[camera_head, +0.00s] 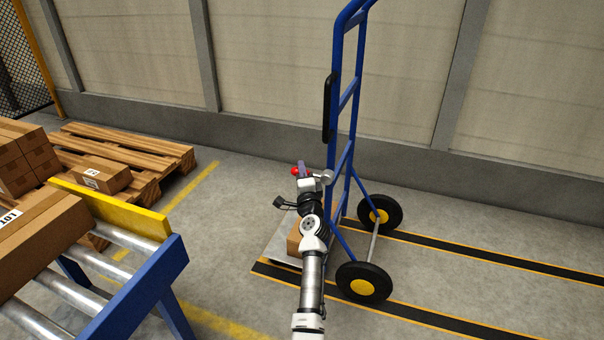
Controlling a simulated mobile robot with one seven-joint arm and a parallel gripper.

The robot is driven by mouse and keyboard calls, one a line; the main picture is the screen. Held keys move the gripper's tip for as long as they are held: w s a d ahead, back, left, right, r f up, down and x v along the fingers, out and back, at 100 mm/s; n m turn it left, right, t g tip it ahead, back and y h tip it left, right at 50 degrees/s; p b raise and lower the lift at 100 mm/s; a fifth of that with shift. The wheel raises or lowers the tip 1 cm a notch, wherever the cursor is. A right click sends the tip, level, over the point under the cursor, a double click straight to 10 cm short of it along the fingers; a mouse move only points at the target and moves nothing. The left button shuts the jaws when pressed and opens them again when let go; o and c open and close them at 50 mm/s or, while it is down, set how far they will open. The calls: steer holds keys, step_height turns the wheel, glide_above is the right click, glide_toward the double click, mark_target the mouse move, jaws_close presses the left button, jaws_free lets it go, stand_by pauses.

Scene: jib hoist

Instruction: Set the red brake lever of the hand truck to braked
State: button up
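The blue hand truck (337,110) stands upright in the middle of the camera_head view, with two black wheels with yellow hubs (364,285) at its lower right. A small red part (295,171), which looks like the knob of the brake lever, shows right at the end of my arm. My gripper (302,170) is beside or around this red part, left of the truck's frame. The fingers are too small and partly hidden to tell whether they are open or shut. The rest of the lever is hidden, so its setting cannot be told.
A brown carton (294,241) sits on the truck's toe plate (281,243), partly behind my arm. A roller conveyor (112,285) with a carton stands at the lower left. Wooden pallets (150,156) with cartons lie behind it. The floor at right is clear.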

steer(key=shift+o, duration=0.9)
steer(key=shift+r, duration=0.1)
